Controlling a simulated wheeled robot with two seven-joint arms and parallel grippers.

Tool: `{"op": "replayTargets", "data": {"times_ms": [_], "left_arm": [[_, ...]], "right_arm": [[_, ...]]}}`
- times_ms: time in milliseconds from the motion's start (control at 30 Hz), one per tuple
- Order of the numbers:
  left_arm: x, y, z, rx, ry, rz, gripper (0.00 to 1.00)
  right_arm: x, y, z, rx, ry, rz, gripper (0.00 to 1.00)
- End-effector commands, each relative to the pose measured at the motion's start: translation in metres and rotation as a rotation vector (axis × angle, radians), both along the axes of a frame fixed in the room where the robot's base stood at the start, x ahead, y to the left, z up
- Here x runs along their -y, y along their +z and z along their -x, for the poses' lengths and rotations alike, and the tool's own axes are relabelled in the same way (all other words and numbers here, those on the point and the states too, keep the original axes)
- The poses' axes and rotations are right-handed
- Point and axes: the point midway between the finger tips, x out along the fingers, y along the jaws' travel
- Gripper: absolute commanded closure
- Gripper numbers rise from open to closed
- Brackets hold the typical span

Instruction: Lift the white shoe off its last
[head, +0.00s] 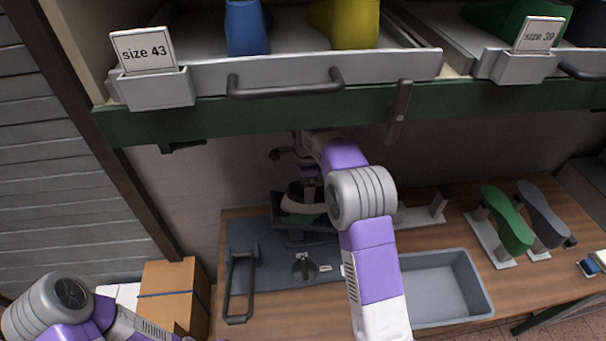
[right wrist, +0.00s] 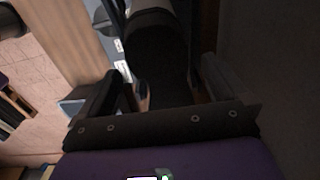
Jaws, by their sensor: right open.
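The white shoe (head: 290,206) is partly visible in the head view, low behind my right forearm, above the dark bench fixture. A dark upper part and a green patch show at it; my arm hides much of it, and I cannot make out its last. My right gripper (head: 306,178) is just above the shoe, seen small and dark. In the right wrist view my right gripper (right wrist: 160,88) has its fingers spread, with a dark rounded form (right wrist: 158,50) ahead between them. I cannot tell whether they touch it. My left gripper is outside the views.
A shelf with a drawer (head: 300,90) overhangs the bench. On the bench (head: 450,215) are a grey bin (head: 470,285), a dark plate with a handle (head: 238,290), and green (head: 508,220) and grey (head: 543,213) lasts on stands. A cardboard box (head: 170,290) stands left.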

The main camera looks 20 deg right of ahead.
Motion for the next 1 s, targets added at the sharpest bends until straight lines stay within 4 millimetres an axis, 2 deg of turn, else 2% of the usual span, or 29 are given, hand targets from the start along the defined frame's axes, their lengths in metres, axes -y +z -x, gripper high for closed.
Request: {"op": "replayTargets", "data": {"times_ms": [200,400,767,1000], "left_arm": [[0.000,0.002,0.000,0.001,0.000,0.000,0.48],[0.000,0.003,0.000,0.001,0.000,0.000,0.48],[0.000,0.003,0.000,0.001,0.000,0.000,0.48],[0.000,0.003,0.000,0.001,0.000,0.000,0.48]], "right_arm": [[0.000,-0.035,0.000,-0.005,0.000,0.000,0.00],[0.001,-0.057,0.000,-0.003,0.000,0.000,0.00],[0.000,-0.063,-0.001,-0.002,0.000,0.000,0.00],[0.000,-0.063,-0.001,-0.001,0.000,0.000,0.35]]}}
